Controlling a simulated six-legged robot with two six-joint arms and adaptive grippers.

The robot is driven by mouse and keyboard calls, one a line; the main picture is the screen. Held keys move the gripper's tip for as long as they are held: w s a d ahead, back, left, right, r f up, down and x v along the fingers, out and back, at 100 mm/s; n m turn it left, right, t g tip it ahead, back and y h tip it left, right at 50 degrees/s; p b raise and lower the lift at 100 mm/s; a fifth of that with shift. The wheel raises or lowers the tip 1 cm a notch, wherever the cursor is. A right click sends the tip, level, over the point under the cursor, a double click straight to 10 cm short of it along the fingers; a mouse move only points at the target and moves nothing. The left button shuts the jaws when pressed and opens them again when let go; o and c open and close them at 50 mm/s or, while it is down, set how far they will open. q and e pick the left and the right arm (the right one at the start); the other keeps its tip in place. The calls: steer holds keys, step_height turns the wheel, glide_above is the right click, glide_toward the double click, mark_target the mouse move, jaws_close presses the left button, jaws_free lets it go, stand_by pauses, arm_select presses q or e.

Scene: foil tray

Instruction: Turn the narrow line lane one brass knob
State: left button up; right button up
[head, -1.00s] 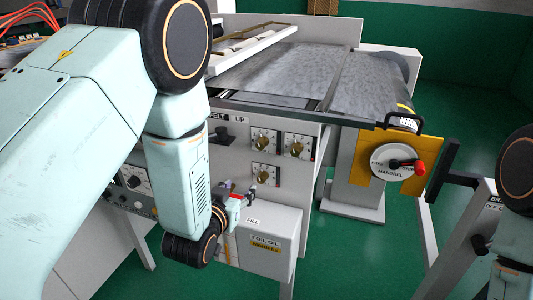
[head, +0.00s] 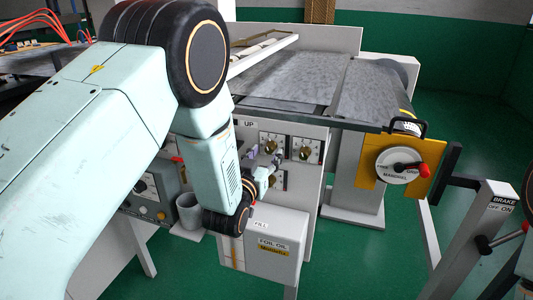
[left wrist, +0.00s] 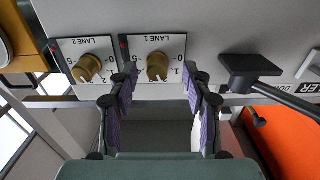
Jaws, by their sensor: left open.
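The brass lane 1 knob (left wrist: 157,67) sits on its white dial plate, upside down in the left wrist view, its pale pointer mark toward the lower edge. My left gripper (left wrist: 160,76) is open. Its dark fingertips with purple pads are on either side of the knob, with gaps at both sides; contact does not show. In the head view my left gripper (head: 265,158) is at the upper left dial of the panel and partly covers it. The lane 2 knob (left wrist: 87,68) is just left of the fingers in the wrist view. My right gripper is not in view.
A black lever (left wrist: 245,66) stands close beside the fingers in the wrist view. The white foil oil box (head: 277,240) is below the dials, and a grey cup (head: 190,210) is to its left. The mandrel dial (head: 401,165) is at right.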

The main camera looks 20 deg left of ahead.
arm_select(q)
steer(key=shift+w+d, duration=0.3)
steer(key=shift+w, duration=0.6)
steer(key=shift+a, duration=0.2)
steer(key=shift+d, duration=0.2)
steer(key=c, duration=0.4)
steer(key=shift+a, duration=0.15)
steer(key=c, duration=0.5)
jaws_close()
